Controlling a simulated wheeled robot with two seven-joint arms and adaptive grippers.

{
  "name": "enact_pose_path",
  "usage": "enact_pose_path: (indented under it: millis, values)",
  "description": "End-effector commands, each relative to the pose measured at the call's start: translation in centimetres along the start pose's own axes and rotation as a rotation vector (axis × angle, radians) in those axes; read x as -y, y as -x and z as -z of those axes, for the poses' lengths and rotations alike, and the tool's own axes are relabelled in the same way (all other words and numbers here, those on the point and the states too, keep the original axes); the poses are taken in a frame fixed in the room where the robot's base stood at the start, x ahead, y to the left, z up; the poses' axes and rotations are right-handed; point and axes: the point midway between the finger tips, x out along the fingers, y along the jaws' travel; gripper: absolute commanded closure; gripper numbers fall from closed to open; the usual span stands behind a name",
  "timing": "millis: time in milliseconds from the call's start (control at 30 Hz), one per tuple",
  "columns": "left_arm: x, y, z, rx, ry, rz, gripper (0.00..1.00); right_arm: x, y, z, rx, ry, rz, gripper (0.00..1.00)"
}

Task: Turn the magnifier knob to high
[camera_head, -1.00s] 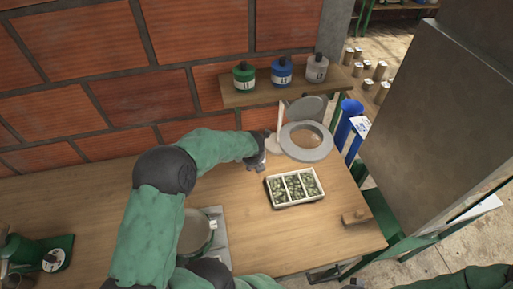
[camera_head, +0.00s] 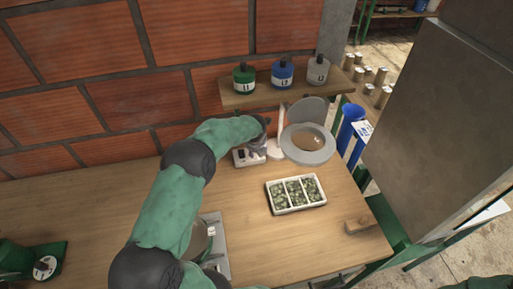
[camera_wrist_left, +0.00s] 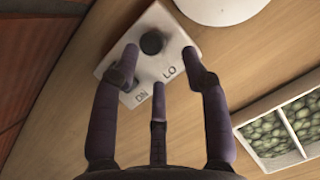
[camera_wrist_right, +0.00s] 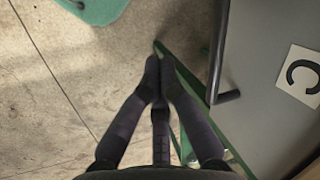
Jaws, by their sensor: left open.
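The magnifier (camera_head: 307,144) is a grey ring lens with a lid raised behind it, on a white post at the back right of the bench. Its white control box (camera_head: 241,161) sits left of the post. In the left wrist view the box (camera_wrist_left: 170,52) carries a round black knob (camera_wrist_left: 152,42), a dark switch and the marks "LO" and "ON". My left gripper (camera_wrist_left: 160,55) is open, its fingertips spread on either side of the knob; I cannot tell whether they touch it. My right gripper (camera_wrist_right: 160,75) is shut and empty, away from the bench above the floor.
A white divided tray (camera_head: 296,208) of green beans lies in front of the magnifier. A shelf (camera_head: 262,97) with green, blue and grey containers hangs behind. A metal scale (camera_head: 220,250) lies beneath my left arm. A grey panel (camera_head: 440,120) stands at the right.

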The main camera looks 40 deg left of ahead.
Motion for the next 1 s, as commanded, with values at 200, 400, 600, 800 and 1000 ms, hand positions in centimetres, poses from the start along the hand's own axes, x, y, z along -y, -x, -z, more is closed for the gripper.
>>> enact_pose_path:
  millis: [200, 400, 600, 800, 1000]
  values:
    - [0.0, -1.1, -1.9, 0.0, 0.0, 0.0, 0.54, -0.2, -0.5, 0.0, 0.0, 0.0, 0.0, 1.0]
    - [0.0, -1.9, -1.8, 0.001, 0.0, 0.0, 0.54, -0.3, -1.0, 0.0, 0.0, 0.0, 0.0, 1.0]
    - [0.0, -1.9, -1.8, 0.0, -0.001, 0.0, 0.54, -0.3, -0.9, 0.0, 0.0, 0.0, 0.0, 1.0]
    - [0.0, -1.9, -1.8, 0.001, 0.0, 0.0, 0.88, -0.3, -0.9, 0.0, 0.0, 0.0, 0.0, 1.0]
    - [0.0, -1.9, -1.9, 0.003, 0.0, 0.001, 1.0, -0.3, -0.9, 0.0, 0.0, 0.0, 0.0, 1.0]
